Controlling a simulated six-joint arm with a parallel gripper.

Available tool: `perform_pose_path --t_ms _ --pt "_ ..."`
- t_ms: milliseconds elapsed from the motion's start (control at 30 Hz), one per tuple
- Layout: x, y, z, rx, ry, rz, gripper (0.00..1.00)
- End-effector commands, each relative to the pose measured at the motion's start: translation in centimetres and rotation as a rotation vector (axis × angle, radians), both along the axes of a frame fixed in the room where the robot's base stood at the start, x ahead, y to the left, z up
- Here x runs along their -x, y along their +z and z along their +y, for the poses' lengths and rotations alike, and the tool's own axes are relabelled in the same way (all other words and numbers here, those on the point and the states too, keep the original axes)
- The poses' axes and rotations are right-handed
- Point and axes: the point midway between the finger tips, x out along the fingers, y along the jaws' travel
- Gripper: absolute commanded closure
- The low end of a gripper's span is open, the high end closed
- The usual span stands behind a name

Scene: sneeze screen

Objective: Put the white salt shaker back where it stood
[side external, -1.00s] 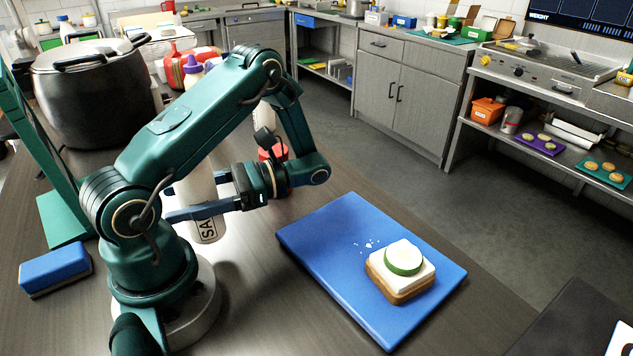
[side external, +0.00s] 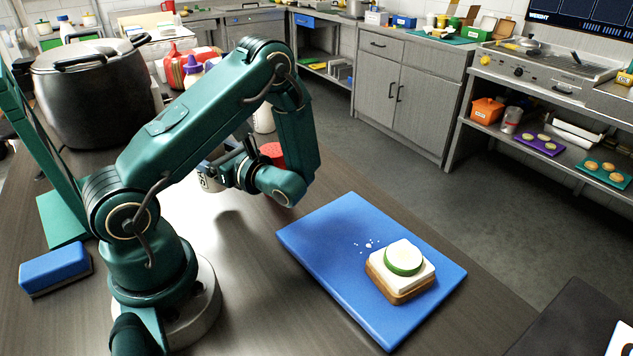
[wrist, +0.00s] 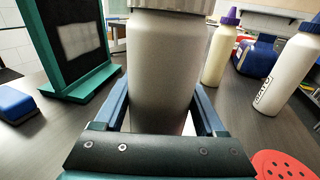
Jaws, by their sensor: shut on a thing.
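The white salt shaker (wrist: 166,70) fills the middle of the wrist view, its top cut off by the picture edge. My gripper (wrist: 163,98) has a blue finger on each side of it and is shut on its body. In the side external view my gripper (side external: 222,166) is mostly behind my forearm. Only a lower bit of the shaker (side external: 207,182) with part of its lettering shows there. I cannot tell whether its base touches the table.
A purple-capped bottle (wrist: 221,50) and a white lettered bottle (wrist: 288,72) stand to the right in the wrist view, with a red perforated lid (wrist: 283,166) nearer. A green-framed panel (wrist: 70,45) stands left. A blue cutting board (side external: 330,235) holds a sandwich (side external: 400,270).

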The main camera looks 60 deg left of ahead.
Motion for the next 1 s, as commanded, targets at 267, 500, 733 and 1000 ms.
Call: perform_pose_path --t_ms 267,500,733,1000 --pt "0.1 -2.3 0.0 0.001 0.002 0.004 0.89" --pt "0.1 -4.4 0.0 0.0 0.002 0.001 0.89" --pt "0.1 -4.5 0.0 0.0 0.002 -0.001 0.89" --pt "0.1 -4.7 0.0 0.001 0.002 -0.001 0.0"
